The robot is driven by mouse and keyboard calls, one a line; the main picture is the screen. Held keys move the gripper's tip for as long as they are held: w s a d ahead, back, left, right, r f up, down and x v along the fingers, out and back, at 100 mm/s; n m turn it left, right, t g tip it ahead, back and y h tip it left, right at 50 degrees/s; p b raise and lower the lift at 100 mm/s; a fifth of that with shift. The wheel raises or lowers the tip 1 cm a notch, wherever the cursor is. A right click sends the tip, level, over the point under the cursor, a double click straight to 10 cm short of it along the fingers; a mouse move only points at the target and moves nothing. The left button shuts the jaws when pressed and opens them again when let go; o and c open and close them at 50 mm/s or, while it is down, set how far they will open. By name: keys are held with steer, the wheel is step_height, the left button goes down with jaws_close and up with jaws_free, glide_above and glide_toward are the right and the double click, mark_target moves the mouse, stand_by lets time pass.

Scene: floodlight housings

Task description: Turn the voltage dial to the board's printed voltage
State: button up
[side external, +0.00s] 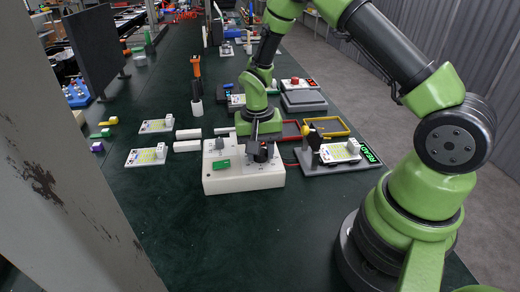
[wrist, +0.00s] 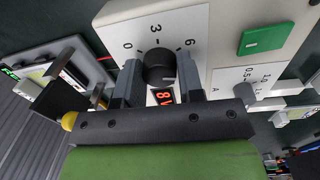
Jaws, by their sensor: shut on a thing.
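The voltage dial is a black round knob (wrist: 158,68) on a white panel with the marks 0, 3 and 6 in the wrist view. A red lit display (wrist: 163,97) beside it is partly hidden; it seems to show an 8 and a V. My gripper (wrist: 160,62) is shut on the knob, one finger on each side. In the side view my gripper (side external: 262,140) is over the right part of the white supply box (side external: 240,184). A white board (side external: 340,152) sits on a grey fixture to the right; its print is too small to read.
The box also has a green button (wrist: 265,38) and a smaller grey knob (wrist: 243,93) on an A scale. Loose boards (side external: 147,156) lie to the left. Red and yellow trays (side external: 328,126) are behind. The table's front left is clear.

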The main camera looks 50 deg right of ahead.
steer(key=m, duration=1.3)
steer(key=shift+m+y, duration=0.3)
steer(key=shift+m, duration=0.1)
stand_by(0.4)
steer(key=o, duration=0.9)
steer(key=shift+o, duration=0.2)
steer(key=shift+r, duration=0.1)
step_height(320, 180, up, 10)
steer(key=shift+w+d, duration=0.15)
steer(key=shift+w, duration=0.1)
